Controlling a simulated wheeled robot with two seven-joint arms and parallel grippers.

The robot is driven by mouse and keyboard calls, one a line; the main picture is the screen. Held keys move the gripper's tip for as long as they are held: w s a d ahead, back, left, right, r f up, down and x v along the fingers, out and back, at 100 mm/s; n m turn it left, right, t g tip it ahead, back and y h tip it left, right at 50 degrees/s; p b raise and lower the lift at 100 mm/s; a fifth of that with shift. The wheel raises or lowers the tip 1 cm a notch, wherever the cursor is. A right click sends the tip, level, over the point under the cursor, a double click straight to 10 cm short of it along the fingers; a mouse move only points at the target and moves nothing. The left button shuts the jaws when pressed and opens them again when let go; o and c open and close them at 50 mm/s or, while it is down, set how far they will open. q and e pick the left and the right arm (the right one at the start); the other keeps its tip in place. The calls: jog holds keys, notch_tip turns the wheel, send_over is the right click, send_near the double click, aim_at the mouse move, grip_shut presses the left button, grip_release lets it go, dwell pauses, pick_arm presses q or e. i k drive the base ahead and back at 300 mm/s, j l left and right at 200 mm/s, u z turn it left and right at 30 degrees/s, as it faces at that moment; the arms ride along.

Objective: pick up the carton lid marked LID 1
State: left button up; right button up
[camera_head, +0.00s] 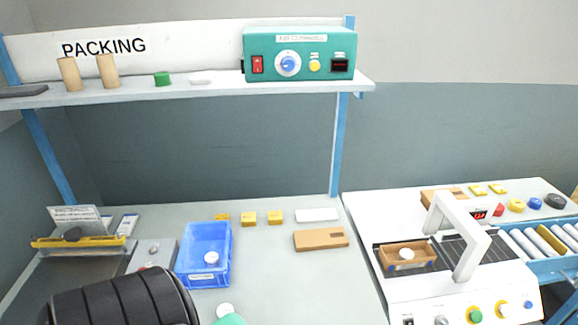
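A flat brown cardboard piece (320,239), which looks like a carton lid, lies on the grey bench, right of the blue tray. It has a small dark mark or slot near its right end. No LID 1 marking can be read on it. Another brown cardboard piece (441,197) lies on the right-hand machine table, partly hidden behind the white arch. An open brown carton (409,254) with a white round item inside stands on the machine's dark belt, beside the arch. Neither gripper shows; a black ribbed part of my arm fills the lower left.
A blue tray (206,281) holds a white round piece. Yellow blocks (248,218) and a white block (316,215) lie behind the brown piece. The white arch (466,235) rises on the right. A shelf (200,94) carries a teal control box (299,54). Bench space before the brown piece is clear.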

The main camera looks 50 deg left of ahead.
aim_at(323, 238)
jog(key=u, duration=1.3)
jog(key=k, duration=0.1)
